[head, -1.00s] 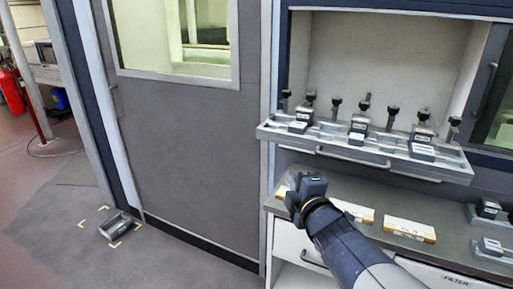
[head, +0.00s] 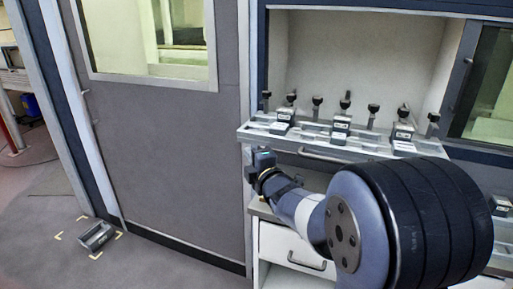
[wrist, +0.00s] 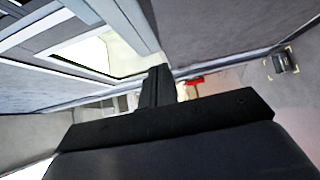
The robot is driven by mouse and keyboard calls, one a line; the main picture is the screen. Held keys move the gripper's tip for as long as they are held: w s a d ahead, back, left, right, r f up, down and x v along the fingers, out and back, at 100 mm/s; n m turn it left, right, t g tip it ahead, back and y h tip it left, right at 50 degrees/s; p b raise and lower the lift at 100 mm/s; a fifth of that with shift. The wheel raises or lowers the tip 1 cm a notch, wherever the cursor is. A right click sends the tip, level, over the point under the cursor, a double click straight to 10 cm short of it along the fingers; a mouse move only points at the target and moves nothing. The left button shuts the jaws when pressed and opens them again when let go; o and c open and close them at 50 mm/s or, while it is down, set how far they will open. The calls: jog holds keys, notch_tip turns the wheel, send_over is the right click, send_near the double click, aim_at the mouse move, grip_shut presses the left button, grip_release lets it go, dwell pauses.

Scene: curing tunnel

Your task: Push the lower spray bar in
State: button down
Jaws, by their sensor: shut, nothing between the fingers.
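A grey bar with a front handle (head: 340,149) sticks out of the open cabinet in the head view. Several dark upright nozzle-like knobs and small blocks stand along it. I see only this one bar, and cannot tell whether it is the lower spray bar. My gripper (head: 263,157) is shut and empty, near the bar's left end and slightly below it in the picture. I cannot tell whether they touch. In the wrist view my shut fingers (wrist: 158,86) point away from the bar, which does not show there.
A grey door (head: 170,130) with a window is left of the cabinet. A white drawer (head: 290,250) with a handle is below. My arm hides much of the counter.

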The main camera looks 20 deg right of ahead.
aim_at(251, 143)
jog(key=shift+w+d+p, duration=0.55)
jog(key=shift+w+d, duration=0.65)
jog(key=shift+w, duration=0.2)
